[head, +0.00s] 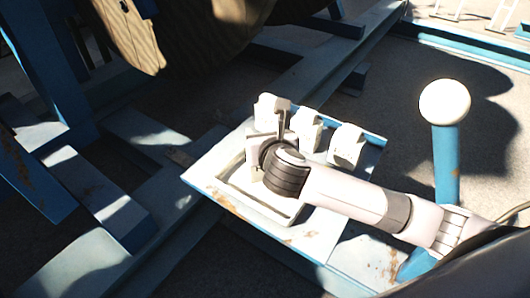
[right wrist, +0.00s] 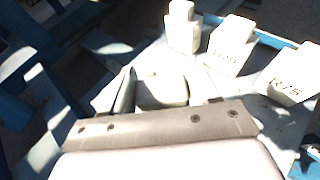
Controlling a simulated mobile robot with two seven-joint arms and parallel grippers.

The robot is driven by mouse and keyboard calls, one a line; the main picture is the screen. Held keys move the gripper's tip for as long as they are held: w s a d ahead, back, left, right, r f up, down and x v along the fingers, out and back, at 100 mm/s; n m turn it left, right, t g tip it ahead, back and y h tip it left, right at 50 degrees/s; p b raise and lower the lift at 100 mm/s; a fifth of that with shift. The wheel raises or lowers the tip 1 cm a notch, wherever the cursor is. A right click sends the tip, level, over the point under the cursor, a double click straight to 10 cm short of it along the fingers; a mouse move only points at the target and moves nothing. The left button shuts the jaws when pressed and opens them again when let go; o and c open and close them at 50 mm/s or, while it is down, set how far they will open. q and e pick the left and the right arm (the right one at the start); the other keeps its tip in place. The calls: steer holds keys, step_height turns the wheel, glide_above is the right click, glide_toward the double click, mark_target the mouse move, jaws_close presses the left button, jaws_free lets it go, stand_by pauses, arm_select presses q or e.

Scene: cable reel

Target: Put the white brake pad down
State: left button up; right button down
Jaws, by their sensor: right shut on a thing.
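My right gripper (head: 266,140) is over the pale tray-like plate (head: 216,178) and shut on a white brake pad (right wrist: 160,92), seen at its fingers in the right wrist view. In the head view the gripper largely hides this pad. I cannot tell whether it touches the plate. Three other white blocks stand in a row behind it: a left one (head: 268,104), a middle one (head: 307,128) and a right one (head: 346,146). They also show in the right wrist view, with dark lettering on at least two. My left gripper is not in view.
A recessed, framed area (head: 262,208) of the plate lies open in front of the gripper. A blue post with a white ball (head: 444,102) stands at right. A large wooden reel (head: 190,30) is at the top, with blue steel beams (head: 50,75) at left.

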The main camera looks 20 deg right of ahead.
steer(key=shift+f+b, duration=0.45)
steer(key=shift+f, duration=1.85)
steer(key=shift+c, duration=1.4)
jaws_free()
steer(key=shift+f, duration=0.2)
steer(key=shift+s+r, duration=0.15)
steer(key=shift+r, duration=0.05)
steer(key=p+v, duration=0.1)
steer(key=v, duration=1)
steer(key=shift+s, duration=0.35)
steer(key=shift+s+a, duration=0.1)
